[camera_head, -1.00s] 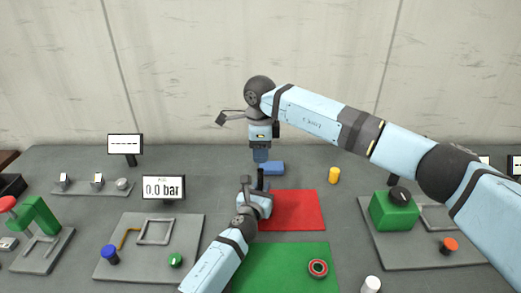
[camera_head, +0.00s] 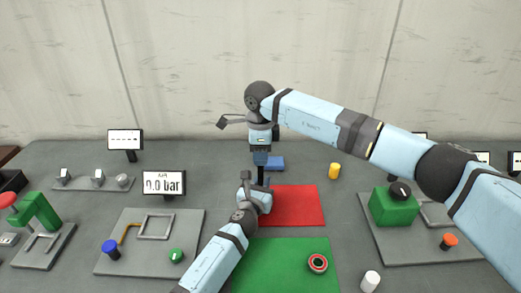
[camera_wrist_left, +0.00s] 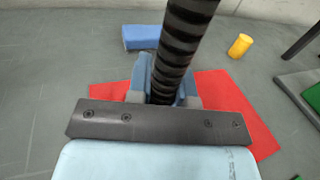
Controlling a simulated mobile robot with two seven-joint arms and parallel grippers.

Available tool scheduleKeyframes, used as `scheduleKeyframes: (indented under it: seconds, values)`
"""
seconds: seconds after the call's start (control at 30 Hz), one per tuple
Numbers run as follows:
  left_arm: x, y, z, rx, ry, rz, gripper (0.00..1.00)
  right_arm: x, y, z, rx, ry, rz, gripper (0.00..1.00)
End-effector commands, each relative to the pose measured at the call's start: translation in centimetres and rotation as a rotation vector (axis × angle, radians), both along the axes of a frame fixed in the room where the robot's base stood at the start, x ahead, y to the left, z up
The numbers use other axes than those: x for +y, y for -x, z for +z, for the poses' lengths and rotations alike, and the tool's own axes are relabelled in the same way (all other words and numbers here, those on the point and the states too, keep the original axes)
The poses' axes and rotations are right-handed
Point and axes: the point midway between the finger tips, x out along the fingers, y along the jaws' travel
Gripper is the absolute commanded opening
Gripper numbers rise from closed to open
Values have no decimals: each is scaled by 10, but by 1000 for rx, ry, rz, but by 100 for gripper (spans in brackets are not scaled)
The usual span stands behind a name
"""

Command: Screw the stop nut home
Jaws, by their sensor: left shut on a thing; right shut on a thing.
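A black threaded spindle (camera_wrist_left: 180,45) stands upright, running out of the top of the left wrist view. It shows as a short dark rod between my two grippers in the head view (camera_head: 260,177). My left gripper (camera_wrist_left: 165,88) has its blue fingers shut around the spindle, low over the red mat. In the head view it is the lower gripper (camera_head: 262,193). My right gripper (camera_head: 261,163) points straight down above it, shut at the spindle's upper end. The stop nut is not visible; the right fingers hide what they hold there.
A red mat (camera_head: 300,205) and a green mat (camera_head: 285,252) lie in front. A blue block (camera_head: 275,163), a yellow cylinder (camera_head: 334,171) and a white cylinder (camera_head: 370,281) stand nearby. Fixture boards (camera_head: 190,225) lie at both sides.

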Motion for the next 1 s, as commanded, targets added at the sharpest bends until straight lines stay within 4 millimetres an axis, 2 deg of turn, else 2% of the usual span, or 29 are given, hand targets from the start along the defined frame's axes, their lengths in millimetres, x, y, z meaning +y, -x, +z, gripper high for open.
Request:
scheduleKeyframes:
  seconds: [0.47, 1.0]
  values:
    - [0, 0, -1, 1, 0, 0, 0, 0, 0, 0, 0, 0, 0, 13]
    - [0, 0, -1, 1, 0, 0, 0, 0, 0, -10, 0, 0, 0, 13]
